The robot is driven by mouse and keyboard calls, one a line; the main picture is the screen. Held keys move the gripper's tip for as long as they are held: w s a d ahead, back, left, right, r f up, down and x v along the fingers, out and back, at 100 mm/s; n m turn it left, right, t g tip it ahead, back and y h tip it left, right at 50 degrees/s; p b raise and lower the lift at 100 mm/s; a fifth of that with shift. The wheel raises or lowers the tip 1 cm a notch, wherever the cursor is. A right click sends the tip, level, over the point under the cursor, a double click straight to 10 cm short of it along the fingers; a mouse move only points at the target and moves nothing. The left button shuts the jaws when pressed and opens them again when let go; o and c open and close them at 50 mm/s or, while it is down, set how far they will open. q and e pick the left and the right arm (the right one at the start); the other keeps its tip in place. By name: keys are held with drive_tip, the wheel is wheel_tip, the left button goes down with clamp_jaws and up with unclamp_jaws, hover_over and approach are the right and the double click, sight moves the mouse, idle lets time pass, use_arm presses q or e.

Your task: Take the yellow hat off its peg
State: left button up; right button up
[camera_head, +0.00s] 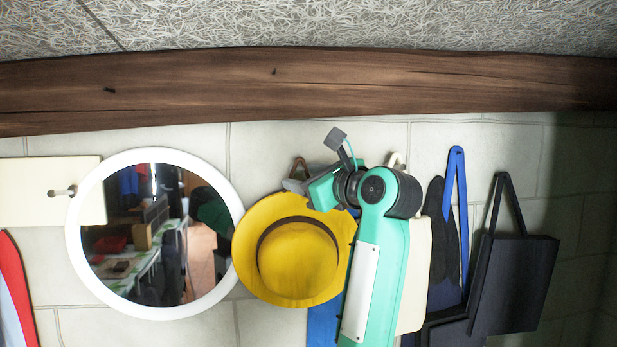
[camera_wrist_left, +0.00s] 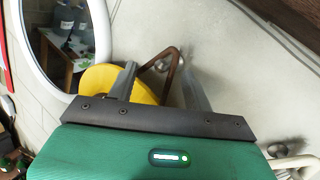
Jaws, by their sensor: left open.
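The yellow hat (camera_head: 298,262) with a brown band hangs on the stone wall, right of the round mirror. Its brown hanging loop (camera_wrist_left: 167,62) runs up to a small metal peg (camera_wrist_left: 182,56) in the left wrist view, where part of the yellow brim (camera_wrist_left: 97,78) also shows. My left gripper (camera_head: 297,184) is at the top of the hat, in front of the wall. In the wrist view its fingers (camera_wrist_left: 160,86) are apart, with the loop showing between them. My forearm covers the hat's right edge. My right gripper is out of view.
A round white-framed mirror (camera_head: 72,240) hangs close left of the hat. Right of my arm hang a cream item (camera_head: 414,275), a blue strap (camera_head: 456,180) and a dark bag (camera_head: 515,285). A wooden beam (camera_head: 300,85) crosses above.

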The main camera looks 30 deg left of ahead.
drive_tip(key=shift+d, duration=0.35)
use_arm(q)
drive_tip(key=shift+r, duration=0.1)
drive_tip(key=shift+c, duration=0.9)
drive_tip(key=shift+d, duration=0.1)
clamp_jaws()
